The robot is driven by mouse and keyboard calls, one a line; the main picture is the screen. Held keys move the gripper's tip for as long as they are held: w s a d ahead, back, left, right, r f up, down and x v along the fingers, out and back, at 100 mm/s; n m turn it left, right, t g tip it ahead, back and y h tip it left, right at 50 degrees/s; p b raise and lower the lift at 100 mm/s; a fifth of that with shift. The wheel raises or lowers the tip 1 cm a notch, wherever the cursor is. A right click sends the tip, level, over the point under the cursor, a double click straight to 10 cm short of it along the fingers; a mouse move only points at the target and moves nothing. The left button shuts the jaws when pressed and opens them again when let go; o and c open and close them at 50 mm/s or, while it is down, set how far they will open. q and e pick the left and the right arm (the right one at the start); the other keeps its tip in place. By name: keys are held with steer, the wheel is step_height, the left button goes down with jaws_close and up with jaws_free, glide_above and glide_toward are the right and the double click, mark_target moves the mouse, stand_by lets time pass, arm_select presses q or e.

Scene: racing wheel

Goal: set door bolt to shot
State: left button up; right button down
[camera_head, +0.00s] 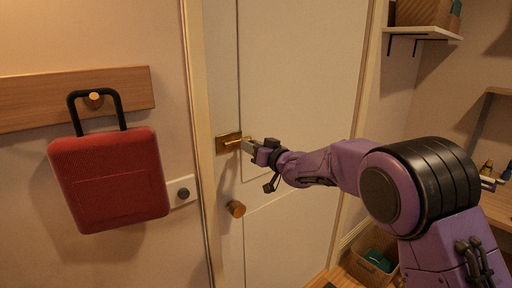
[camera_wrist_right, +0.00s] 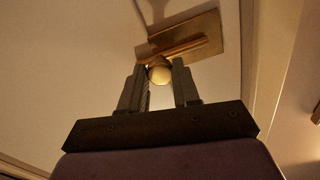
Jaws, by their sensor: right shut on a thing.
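The door bolt (camera_head: 229,141) is a brass plate with a bar on the white door (camera_head: 300,80), near the door's left edge and above a round brass knob (camera_head: 236,209). My right gripper (camera_head: 248,145) reaches it from the right. In the right wrist view, my right gripper (camera_wrist_right: 159,82) is shut on the round end of the bolt's handle (camera_wrist_right: 159,74), with a finger on each side. The brass plate and bar (camera_wrist_right: 190,40) show just beyond the fingertips. How far the bar reaches toward the frame is hard to tell. My left gripper is not in view.
A red bag (camera_head: 108,180) hangs from a peg on a wooden rail (camera_head: 30,103) at the left. A wall switch (camera_head: 182,191) is beside the door frame. A shelf (camera_head: 425,32) and a box (camera_head: 372,262) are at the right.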

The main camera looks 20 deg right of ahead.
steer(key=a, duration=0.2)
steer(key=s+a, duration=0.1)
steer(key=shift+s+a, duration=0.2)
steer(key=shift+a, duration=0.2)
steer(key=shift+d, duration=0.1)
steer(key=c, duration=0.9)
jaws_free()
steer(key=shift+o, duration=0.5)
steer(key=shift+a+r, duration=0.1)
steer(key=shift+a, duration=0.15)
steer(key=shift+s+d+b, duration=0.15)
steer(key=shift+d+b, duration=0.05)
steer(key=shift+b, duration=0.1)
steer(key=b, duration=0.3)
glide_toward(232, 144)
steer(key=v, duration=0.6)
steer(key=shift+a, duration=0.1)
